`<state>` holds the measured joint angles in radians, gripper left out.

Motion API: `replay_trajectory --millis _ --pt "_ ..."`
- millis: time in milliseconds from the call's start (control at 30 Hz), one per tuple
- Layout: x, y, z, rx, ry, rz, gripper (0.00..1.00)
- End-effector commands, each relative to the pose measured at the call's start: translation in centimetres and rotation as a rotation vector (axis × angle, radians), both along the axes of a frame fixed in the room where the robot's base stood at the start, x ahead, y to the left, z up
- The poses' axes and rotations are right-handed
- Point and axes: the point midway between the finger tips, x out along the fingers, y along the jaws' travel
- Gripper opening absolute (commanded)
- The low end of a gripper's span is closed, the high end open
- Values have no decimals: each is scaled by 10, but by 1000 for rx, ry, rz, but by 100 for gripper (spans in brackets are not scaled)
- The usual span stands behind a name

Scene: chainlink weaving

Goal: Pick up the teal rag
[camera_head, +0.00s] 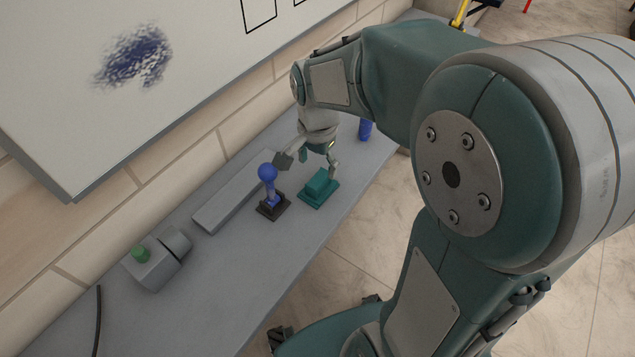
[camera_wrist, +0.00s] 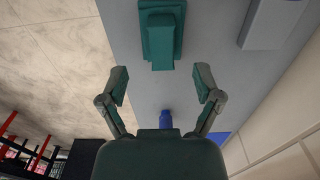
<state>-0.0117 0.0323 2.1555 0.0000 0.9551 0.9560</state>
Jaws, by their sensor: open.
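The teal rag (camera_head: 319,187) looks like a raised block on a flat, wider teal base, lying on the grey shelf (camera_head: 222,283). In the wrist view the rag (camera_wrist: 160,38) is at the top centre, beyond the fingertips. My gripper (camera_head: 308,167) is open above the shelf, close to the rag, one finger near the blue-knobbed object and the other near the rag's far side. In the wrist view my gripper (camera_wrist: 161,78) has its fingers spread with nothing between them. The rag appears apart from both fingers.
A blue-knobbed upright object (camera_head: 268,173) on a dark base stands just left of the rag. A long grey bar (camera_head: 232,192) lies along the wall side. A grey box with a green button (camera_head: 155,265) is nearer. A blue object (camera_head: 366,128) stands behind my gripper.

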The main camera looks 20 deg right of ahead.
Motion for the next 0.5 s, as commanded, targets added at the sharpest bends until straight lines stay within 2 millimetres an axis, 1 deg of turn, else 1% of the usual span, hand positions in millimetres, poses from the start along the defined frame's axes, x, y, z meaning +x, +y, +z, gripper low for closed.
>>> replay_trajectory --millis 33,267,400,500 --pt "-1 0 -8 0 4 0 83" --pt "1 -1 -27 0 3 0 83" --pt "6 -4 -50 1 4 0 83" --pt "6 -4 -63 0 2 1 83"
